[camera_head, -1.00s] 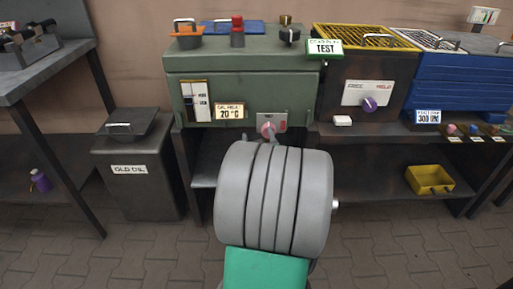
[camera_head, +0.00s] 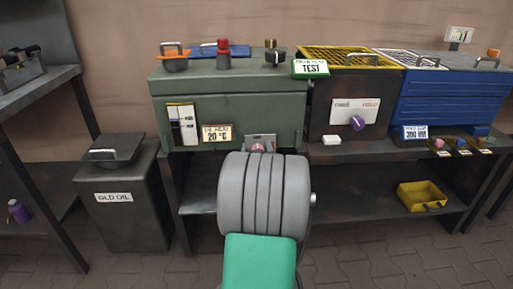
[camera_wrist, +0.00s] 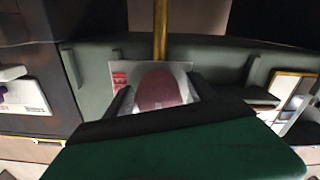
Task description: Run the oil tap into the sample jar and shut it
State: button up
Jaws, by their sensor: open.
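The oil tap has a dull red rounded knob on a pale plate on the front of the green oil tank (camera_head: 235,100). In the head view the knob (camera_head: 258,147) is mostly hidden by my arm. In the wrist view the knob (camera_wrist: 157,88) sits between the two dark fingers of my gripper (camera_wrist: 162,90), which is open around it. A thin amber strand (camera_wrist: 160,32) runs from the tap, looking like flowing oil. A pale patch lies beside the strand at the image top; I cannot tell whether it is the sample jar. No jar is clearly visible.
A bin marked OLD OIL (camera_head: 125,215) stands left of the tank. A dark unit with a purple knob (camera_head: 357,123) and a blue box (camera_head: 440,100) stand to the right. A yellow bin (camera_head: 422,196) sits on the lower shelf. Floor shows in front.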

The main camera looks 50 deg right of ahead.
jog(key=shift+c, duration=0.3)
jog(key=c, duration=1.3)
jog(key=m, duration=0.4)
jog(key=shift+s+b, duration=0.1)
jog(key=shift+b, duration=0.25)
jog(key=o, duration=1.4)
jog(key=shift+c, duration=0.2)
jog(key=p+v, duration=0.1)
jog(key=v, duration=0.6)
jog(key=shift+s+a, duration=0.25)
jog(key=shift+s, duration=0.05)
